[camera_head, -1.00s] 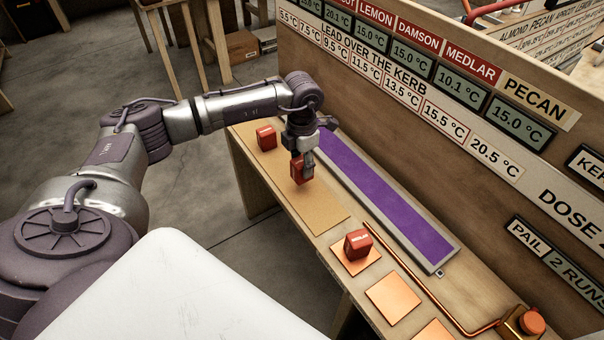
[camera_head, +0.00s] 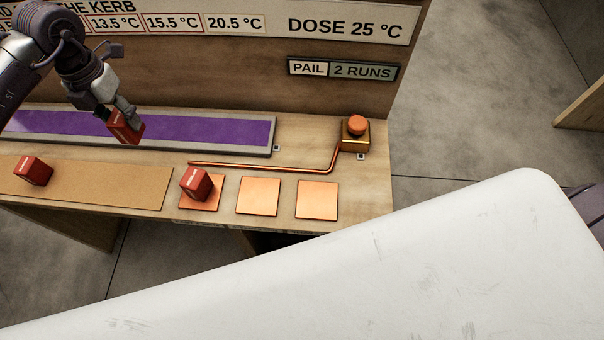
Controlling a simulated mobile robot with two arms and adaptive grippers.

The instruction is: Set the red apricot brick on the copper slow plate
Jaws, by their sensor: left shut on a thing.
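My left gripper (camera_head: 122,108) is shut on a red brick (camera_head: 126,131), held tilted in front of the purple strip; its label is not readable. A second red brick (camera_head: 195,183) sits on the leftmost copper plate (camera_head: 213,203). A third red brick (camera_head: 33,171) stands on the tan mat at the left. The middle copper plate (camera_head: 258,196) and the right copper plate (camera_head: 317,200) are bare. I cannot read which plate is the slow one. My right gripper is not in view.
The purple strip (camera_head: 205,131) lies behind the tan mat (camera_head: 120,186). A copper pipe (camera_head: 260,165) runs behind the plates to a brass block with an orange button (camera_head: 356,125). A sign board (camera_head: 230,75) stands at the back.

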